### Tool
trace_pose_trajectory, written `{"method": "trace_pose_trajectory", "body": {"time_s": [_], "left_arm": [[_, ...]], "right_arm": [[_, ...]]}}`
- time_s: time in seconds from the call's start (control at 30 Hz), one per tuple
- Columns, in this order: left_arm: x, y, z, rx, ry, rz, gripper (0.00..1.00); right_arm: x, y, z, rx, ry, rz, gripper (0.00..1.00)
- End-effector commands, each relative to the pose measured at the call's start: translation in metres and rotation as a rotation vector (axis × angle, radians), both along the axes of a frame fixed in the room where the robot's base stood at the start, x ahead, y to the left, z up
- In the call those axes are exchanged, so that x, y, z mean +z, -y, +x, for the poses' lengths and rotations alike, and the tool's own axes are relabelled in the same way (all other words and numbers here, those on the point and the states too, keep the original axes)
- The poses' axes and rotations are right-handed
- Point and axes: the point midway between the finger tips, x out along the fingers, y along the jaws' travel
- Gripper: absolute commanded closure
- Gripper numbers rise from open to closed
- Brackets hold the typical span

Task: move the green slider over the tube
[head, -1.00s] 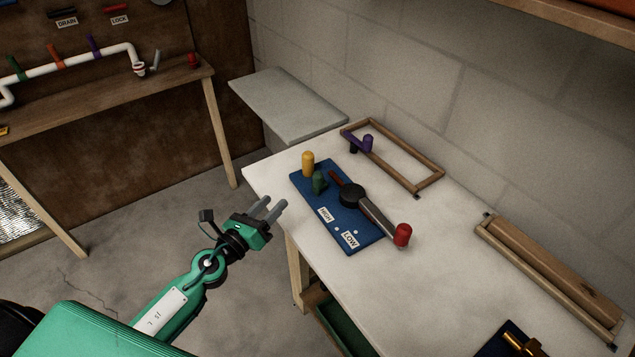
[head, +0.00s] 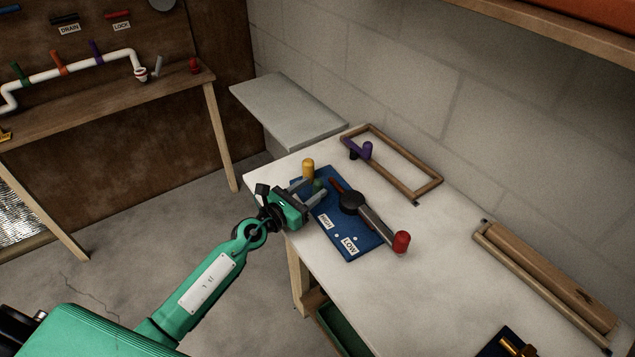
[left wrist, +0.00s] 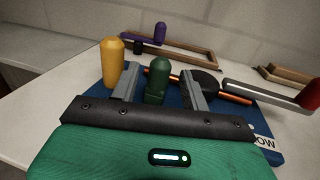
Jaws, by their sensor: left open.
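The green slider (head: 319,184) is a rounded dark green knob on the blue board (head: 352,243) on the white workbench. In the left wrist view the green slider (left wrist: 157,80) stands upright between my finger pads, with gaps visible at its sides. My left gripper (head: 310,190) is open around it and partly hides it in the head view. My right gripper is not in view.
A yellow peg (head: 308,168) stands close beside my left gripper. A grey lever with a red knob (head: 401,242) extends from the hub (head: 350,203). A wooden frame with a purple handle (head: 365,150) lies behind.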

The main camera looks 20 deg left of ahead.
Motion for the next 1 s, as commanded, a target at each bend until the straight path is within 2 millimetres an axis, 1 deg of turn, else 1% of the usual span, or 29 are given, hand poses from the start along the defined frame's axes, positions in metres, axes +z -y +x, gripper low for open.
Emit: {"method": "trace_pose_trajectory", "body": {"time_s": [0.03,0.2,0.37,0.6,0.67,0.7,0.83,1.0], "left_arm": [[0.001,0.004,0.007,0.000,0.000,-0.001,0.54],[0.000,0.011,0.022,0.000,0.000,-0.002,0.54],[0.000,0.014,0.027,0.000,0.000,-0.001,0.54],[0.000,0.014,0.027,0.000,0.000,-0.001,0.54],[0.000,0.014,0.027,0.000,0.000,-0.001,0.66],[0.000,0.014,0.027,0.000,0.000,-0.001,0.74],[0.000,0.014,0.027,0.000,0.000,-0.001,0.99],[0.000,0.015,0.028,0.000,0.000,-0.001,1.00]], "right_arm": [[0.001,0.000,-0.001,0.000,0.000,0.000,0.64],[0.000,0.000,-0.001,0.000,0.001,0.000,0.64],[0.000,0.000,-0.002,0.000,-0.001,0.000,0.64],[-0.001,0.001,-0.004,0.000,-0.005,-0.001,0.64],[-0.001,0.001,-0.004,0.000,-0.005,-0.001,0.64],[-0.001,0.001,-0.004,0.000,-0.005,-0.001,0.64],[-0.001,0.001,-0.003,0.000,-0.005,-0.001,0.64],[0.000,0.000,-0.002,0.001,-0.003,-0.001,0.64]]}}
